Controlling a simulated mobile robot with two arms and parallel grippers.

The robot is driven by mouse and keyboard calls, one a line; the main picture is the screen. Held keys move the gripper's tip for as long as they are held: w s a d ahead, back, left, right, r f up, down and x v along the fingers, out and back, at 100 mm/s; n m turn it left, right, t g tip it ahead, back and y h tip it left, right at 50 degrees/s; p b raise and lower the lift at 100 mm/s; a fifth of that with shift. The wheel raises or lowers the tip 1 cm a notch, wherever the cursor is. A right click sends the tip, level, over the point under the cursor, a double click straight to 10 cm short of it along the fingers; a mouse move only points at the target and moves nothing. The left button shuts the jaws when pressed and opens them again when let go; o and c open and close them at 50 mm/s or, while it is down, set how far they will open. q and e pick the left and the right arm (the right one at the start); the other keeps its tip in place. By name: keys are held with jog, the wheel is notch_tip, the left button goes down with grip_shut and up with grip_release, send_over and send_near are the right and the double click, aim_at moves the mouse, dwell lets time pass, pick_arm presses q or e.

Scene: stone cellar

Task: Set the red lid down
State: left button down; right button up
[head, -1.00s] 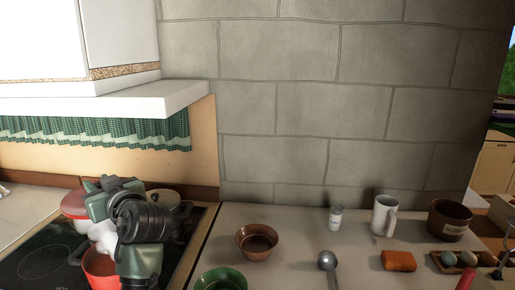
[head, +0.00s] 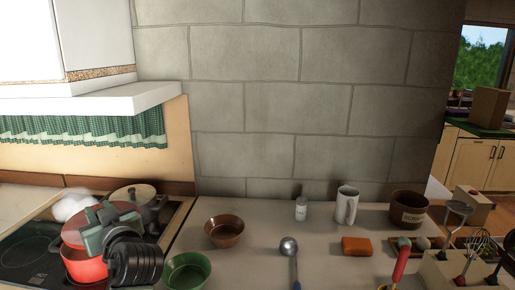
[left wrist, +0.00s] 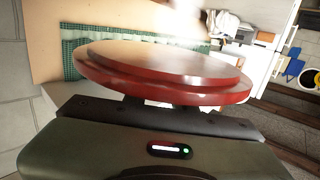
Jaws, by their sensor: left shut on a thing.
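The red lid (head: 76,232) is in my left gripper (head: 113,226), at the left of the head view. It is above the red pot (head: 84,265) on the stove; I cannot tell whether it touches the rim. The arm covers part of lid and pot. In the left wrist view the lid (left wrist: 165,72) fills the space just beyond the gripper (left wrist: 175,110), seen nearly edge-on, with the fingers mostly hidden beneath it. My right gripper is in neither view.
White steam (head: 72,205) rises behind the lid. A lidded pot (head: 138,194) stands behind on the black cooktop (head: 25,255).

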pick_arm(q)
jog(key=s+d+f+m+t+h, duration=0.2)
jog(key=s+d+f+h, duration=0.15)
jog(key=f, duration=0.25)
jog(key=s+d+f+m+t+h, duration=0.1)
jog(key=s+d+f+m+h, duration=0.1)
jog(key=s+d+f, duration=0.3)
jog(key=s+d+f+m+t+h, duration=0.1)
jog(key=s+d+f+m+h, duration=0.1)
jog(key=s, duration=0.5)
jog(key=s+d+f+m+t+h, duration=0.1)
jog(key=s+d+f+m+h, duration=0.2)
jog(key=s+d+h, duration=0.2)
jog(key=s+d, duration=0.2)
jog(key=shift+s+d+f, duration=0.15)
jog(key=shift+s+f, duration=0.1)
jog(key=shift+s, duration=0.1)
jog(key=shift+f, duration=0.1)
jog(key=shift+d, duration=0.1)
